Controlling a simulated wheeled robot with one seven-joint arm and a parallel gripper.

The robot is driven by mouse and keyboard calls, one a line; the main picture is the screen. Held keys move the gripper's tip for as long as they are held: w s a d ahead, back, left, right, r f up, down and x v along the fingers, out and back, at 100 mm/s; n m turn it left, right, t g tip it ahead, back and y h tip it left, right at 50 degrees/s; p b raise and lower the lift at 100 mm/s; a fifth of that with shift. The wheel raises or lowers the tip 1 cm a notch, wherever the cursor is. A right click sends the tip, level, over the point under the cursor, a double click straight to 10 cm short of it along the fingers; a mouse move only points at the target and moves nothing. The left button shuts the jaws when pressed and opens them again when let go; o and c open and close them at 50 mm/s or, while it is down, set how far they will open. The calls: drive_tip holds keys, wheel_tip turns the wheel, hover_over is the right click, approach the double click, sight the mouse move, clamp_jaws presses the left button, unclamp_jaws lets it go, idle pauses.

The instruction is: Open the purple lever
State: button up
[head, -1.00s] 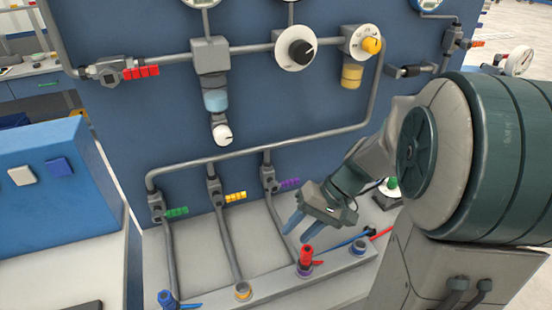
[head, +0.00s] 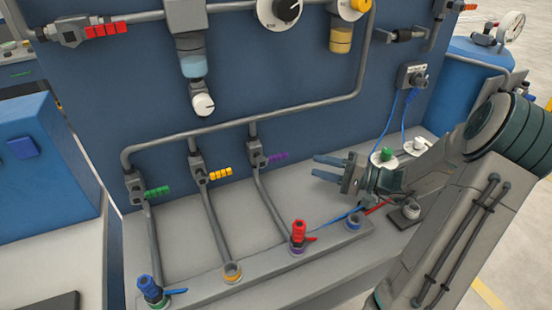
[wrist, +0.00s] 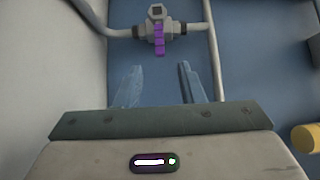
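The purple lever (head: 277,157) sits on the rightmost of three valves on the lower pipes and sticks out to the right of its grey valve body (head: 254,152). In the wrist view the purple lever (wrist: 159,40) hangs from its valve straight ahead, in line with the gap between my fingers. My gripper (head: 318,167) is to the right of the lever, its blue fingers pointing left at it. The fingers are open and empty, and they also show parted in the wrist view (wrist: 160,76). The gripper is apart from the lever.
A green lever (head: 157,191) and a yellow lever (head: 220,174) sit on the valves to the left. A red valve handle (head: 299,234) and a blue one (head: 149,287) stand along the front ledge. A blue panel (head: 330,95) rises behind the pipes.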

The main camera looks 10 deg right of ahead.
sight(282, 158)
drive_tip(key=p+x, duration=0.1)
drive_tip(key=x, duration=1.1)
drive_tip(key=shift+a, duration=0.1)
